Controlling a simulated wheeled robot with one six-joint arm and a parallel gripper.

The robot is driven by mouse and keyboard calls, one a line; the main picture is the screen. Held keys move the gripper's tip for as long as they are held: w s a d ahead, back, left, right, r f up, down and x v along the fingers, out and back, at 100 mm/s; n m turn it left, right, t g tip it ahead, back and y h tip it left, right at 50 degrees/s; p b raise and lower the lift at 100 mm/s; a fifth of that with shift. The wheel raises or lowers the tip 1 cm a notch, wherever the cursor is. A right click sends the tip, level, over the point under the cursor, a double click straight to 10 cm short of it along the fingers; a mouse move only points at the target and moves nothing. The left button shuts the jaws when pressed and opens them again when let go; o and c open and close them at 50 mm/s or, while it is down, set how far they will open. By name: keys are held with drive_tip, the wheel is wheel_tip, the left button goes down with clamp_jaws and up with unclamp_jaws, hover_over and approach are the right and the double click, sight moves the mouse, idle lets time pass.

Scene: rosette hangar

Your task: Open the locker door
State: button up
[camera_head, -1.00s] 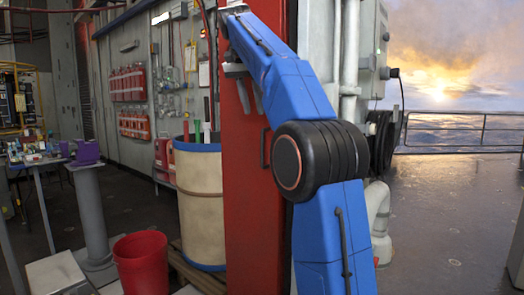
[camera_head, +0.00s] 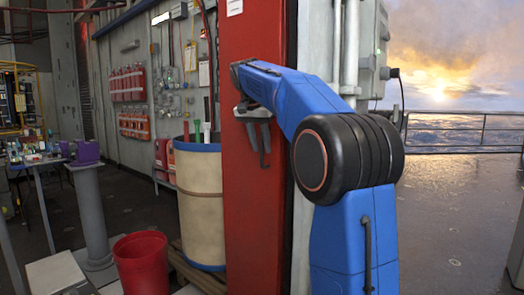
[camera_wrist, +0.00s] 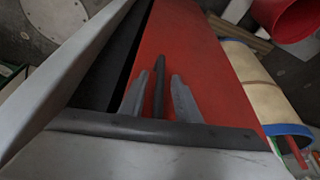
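The locker door (camera_head: 245,210) is a tall red panel in the middle of the head view. It also fills the centre of the wrist view (camera_wrist: 205,75). Its handle (camera_head: 265,158) is a thin dark bar, partly hidden by my gripper. My gripper (camera_head: 257,140) hangs at the door's front with its fingers pointing down, over the upper part of the handle. In the wrist view the dark handle (camera_wrist: 159,80) shows between the two grey fingers, with gaps at both sides. The fingers look open. I cannot tell whether the door stands ajar.
A cream drum (camera_head: 200,200) with a blue rim stands left of the door, and a red bucket (camera_head: 141,263) is on the floor in front of it. A grey post (camera_head: 93,210) stands further left. White pipes (camera_head: 350,50) rise at the right. Deck floor at the right is open.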

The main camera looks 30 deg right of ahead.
drive_tip(key=shift+x, duration=1.1)
clamp_jaws()
